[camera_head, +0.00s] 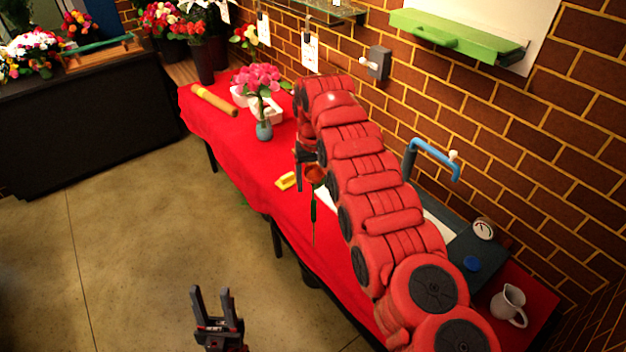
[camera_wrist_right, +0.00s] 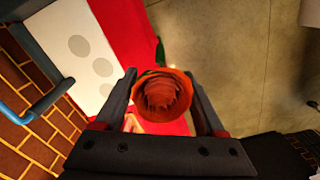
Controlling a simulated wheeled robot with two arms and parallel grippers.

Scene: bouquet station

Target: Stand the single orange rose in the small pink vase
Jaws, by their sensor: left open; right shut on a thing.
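The orange rose (camera_head: 314,174) hangs bloom up, with its stem pointing down, over the red-covered table. My right gripper (camera_head: 306,161) is shut on it. In the right wrist view the bloom (camera_wrist_right: 162,94) fills the space between the two fingers and hides most of the stem. My left gripper (camera_head: 212,297) is open and empty, low over the floor in front of the table. I cannot make out a small pink vase; my red right arm covers much of the table. A blue-grey vase (camera_head: 264,131) holds pink flowers (camera_head: 261,80) further back.
A yellow block (camera_head: 286,181) lies near the table's front edge, and a yellow roll (camera_head: 214,100) lies further back. A blue-handled tool (camera_head: 436,158), a dial (camera_head: 483,229) and a white pitcher (camera_head: 509,304) are at the right. Red cloth is clear between the blue-grey vase and yellow block.

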